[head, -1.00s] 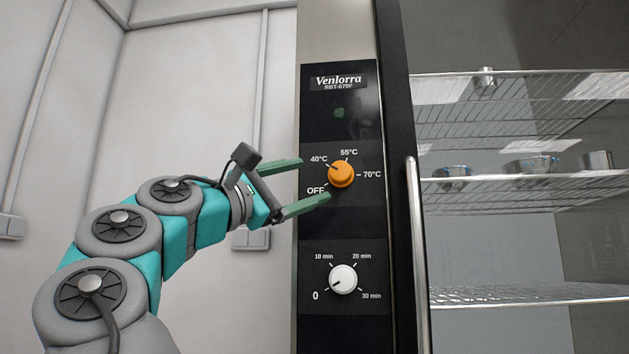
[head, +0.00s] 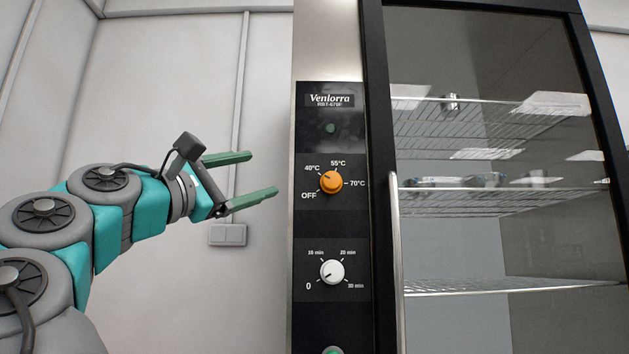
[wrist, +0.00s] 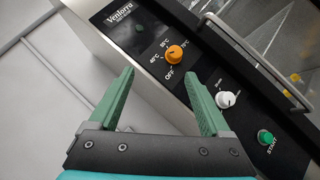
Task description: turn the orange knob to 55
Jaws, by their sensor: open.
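The orange knob (head: 332,182) sits on the black control panel, with OFF, 40°C, 55°C and 70°C printed around it. Its small dark mark points up and left, toward 40°C. My gripper (head: 263,173) is open and empty, left of the panel and apart from the knob. In the wrist view the orange knob (wrist: 175,55) shows beyond the fingertips, ahead of my open gripper (wrist: 160,75) and a little right of the middle between its fingers. The mark is too small to read there.
Below is a white timer knob (head: 332,271) with its mark toward 0. A green START button (wrist: 265,137) is lower still. A vertical door handle (head: 397,260) and glass door stand to the right. A wall switch (head: 228,235) is behind my gripper.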

